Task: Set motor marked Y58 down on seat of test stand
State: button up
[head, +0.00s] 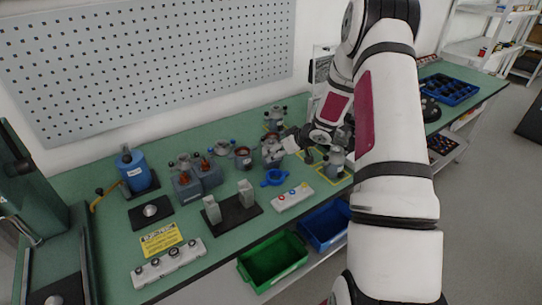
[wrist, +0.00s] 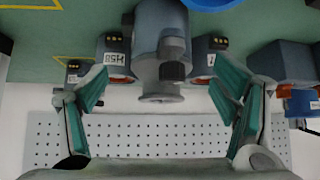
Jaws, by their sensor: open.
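In the wrist view my gripper (wrist: 160,88) is open, its two green-padded fingers apart on either side of a grey motor (wrist: 160,30). I cannot see either finger touching it. Two dark housings flank this motor; the left one carries a white label (wrist: 115,58) that seems to read 58 with a letter I cannot make out. In the head view my gripper (head: 298,144) is beside a grey motor (head: 271,152) with a white label. Another grey motor (head: 336,162) stands to its right. A dark base with two grey uprights (head: 230,217) may be the test stand; I cannot confirm its seat.
A blue ring fixture (head: 274,178) and a button box (head: 292,197) lie in front of my gripper. Two grey units (head: 197,181), a blue cylinder (head: 133,172) and a knobbed strip (head: 168,264) stand left. Green (head: 272,262) and blue (head: 324,224) bins sit below the bench edge.

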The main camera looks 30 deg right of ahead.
jog(key=x, duration=0.4)
jog(key=shift+w+f, duration=0.1)
jog(key=shift+w, duration=0.1)
jog(key=shift+a, duration=0.1)
jog(key=c, duration=1.8)
jog(key=shift+w, duration=0.1)
grip_shut()
